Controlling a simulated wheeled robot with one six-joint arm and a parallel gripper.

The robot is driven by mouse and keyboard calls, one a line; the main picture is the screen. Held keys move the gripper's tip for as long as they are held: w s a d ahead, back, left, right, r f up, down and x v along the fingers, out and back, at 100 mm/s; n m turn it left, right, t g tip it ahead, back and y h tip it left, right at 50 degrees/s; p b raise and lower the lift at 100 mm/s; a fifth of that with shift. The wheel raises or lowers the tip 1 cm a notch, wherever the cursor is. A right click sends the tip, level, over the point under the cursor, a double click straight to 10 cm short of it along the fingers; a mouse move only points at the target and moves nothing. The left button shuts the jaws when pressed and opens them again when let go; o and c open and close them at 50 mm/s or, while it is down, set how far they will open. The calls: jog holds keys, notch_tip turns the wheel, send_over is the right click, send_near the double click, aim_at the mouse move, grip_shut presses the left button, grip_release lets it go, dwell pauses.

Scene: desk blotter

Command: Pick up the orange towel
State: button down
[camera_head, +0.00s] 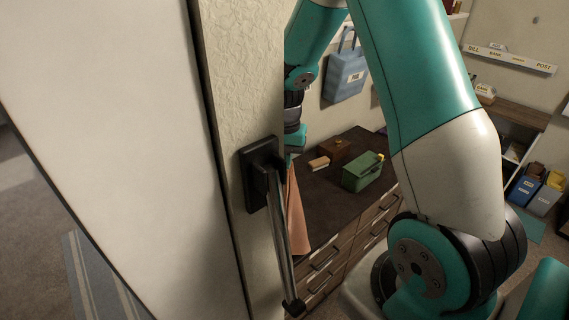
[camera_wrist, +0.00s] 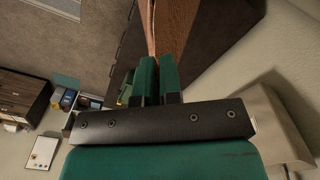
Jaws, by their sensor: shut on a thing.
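The orange towel (camera_head: 297,215) hangs down in folds in front of the dark-topped drawer unit in the head view. Its left side is hidden by the pale wall or door edge and the metal handle. My gripper (camera_head: 293,148) is above it, partly hidden by the same edge. In the wrist view my gripper (camera_wrist: 158,66) has its two green fingers close together, and a thin strip of the towel (camera_wrist: 150,25) runs out from between them. The gripper is shut on the towel.
A dark handle (camera_head: 260,170) on the pale panel stands close in front. The drawer unit's dark top (camera_head: 322,188) holds a green box (camera_head: 363,172), a brown box (camera_head: 335,147) and a small tan block (camera_head: 319,163). A blue bag (camera_head: 345,75) hangs on the wall. Bins (camera_head: 524,188) stand at right.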

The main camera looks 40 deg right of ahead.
notch_tip(320, 180, up, 15)
dwell(0.3)
